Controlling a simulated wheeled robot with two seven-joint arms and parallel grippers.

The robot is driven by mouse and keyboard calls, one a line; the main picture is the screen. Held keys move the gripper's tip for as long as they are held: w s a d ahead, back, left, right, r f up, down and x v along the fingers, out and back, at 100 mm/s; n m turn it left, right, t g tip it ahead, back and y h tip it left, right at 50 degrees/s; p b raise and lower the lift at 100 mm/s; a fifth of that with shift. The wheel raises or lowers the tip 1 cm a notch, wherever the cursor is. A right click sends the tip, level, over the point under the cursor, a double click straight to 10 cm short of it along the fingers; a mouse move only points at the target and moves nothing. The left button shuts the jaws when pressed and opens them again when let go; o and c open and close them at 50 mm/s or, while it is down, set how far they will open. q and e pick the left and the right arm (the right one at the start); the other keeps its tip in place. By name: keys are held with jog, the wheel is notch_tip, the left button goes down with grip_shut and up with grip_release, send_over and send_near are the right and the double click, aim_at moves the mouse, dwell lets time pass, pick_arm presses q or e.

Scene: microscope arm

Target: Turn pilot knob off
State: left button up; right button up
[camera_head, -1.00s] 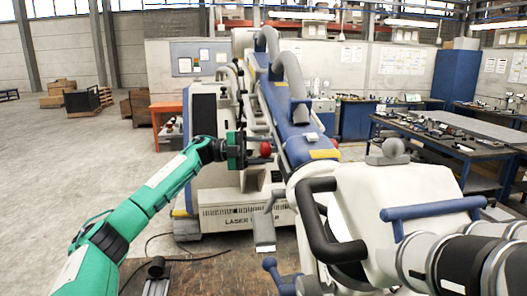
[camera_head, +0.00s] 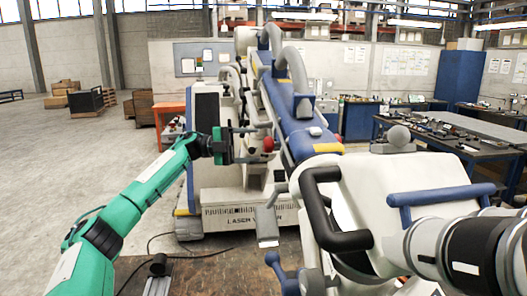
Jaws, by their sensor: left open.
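A red round knob (camera_head: 268,144) shows on the pale machine in the middle of the head view; I take it to be the pilot knob. My left gripper (camera_head: 256,143), at the end of the green arm, points right toward it. Its dark fingers are open, one above and one below the knob's level, with the knob near the fingertips. I cannot tell whether they touch it or how deep it lies between them. The knob's mounting and setting cannot be made out. My right gripper is not in view.
A large white and blue microscope arm (camera_head: 300,130) rises behind the knob. A white microscope head with a black handle (camera_head: 325,215) fills the lower right. Workbenches (camera_head: 460,150) stand at the right. The floor at the left is open, with crates farther back.

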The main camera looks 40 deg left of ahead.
pick_arm(q)
jog(key=b+v, duration=0.2)
jog(key=v, duration=0.6)
jog(key=shift+s+a, duration=0.25)
jog(key=shift+a, duration=0.1)
